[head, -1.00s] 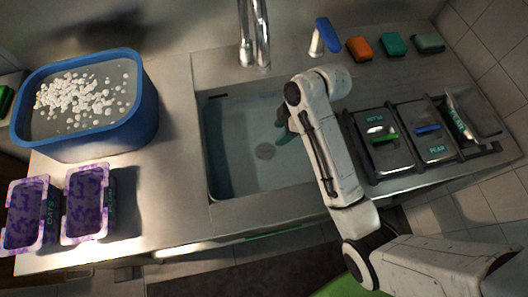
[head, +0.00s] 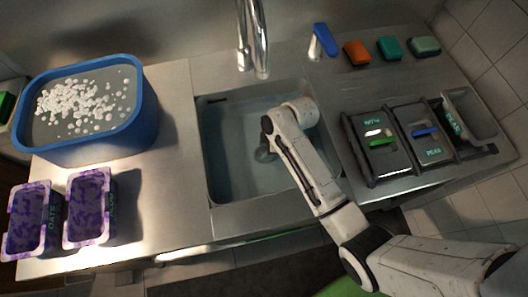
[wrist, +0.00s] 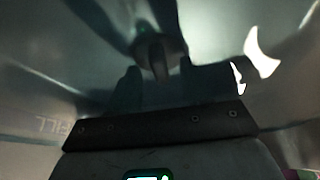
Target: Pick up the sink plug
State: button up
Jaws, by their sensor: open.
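The sink plug (head: 263,155) shows as a small grey round shape on the sink floor, partly covered by my arm in the head view. In the wrist view the plug (wrist: 155,48) is a dark disc with an upright stem, straight ahead. My gripper (wrist: 165,85) is open, its two dark fingers apart on either side of the stem's line. I cannot tell whether they reach around it.
The sink (head: 225,190) has steep walls around my gripper. The faucet (head: 254,45) stands behind it. A blue tub (head: 145,120) of white pieces and purple tubs (head: 90,210) stand left. Lidded containers (head: 378,145) and an open one (head: 470,115) stand right.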

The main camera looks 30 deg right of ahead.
jog(key=shift+c, duration=0.3)
grip_shut()
dwell(0.4)
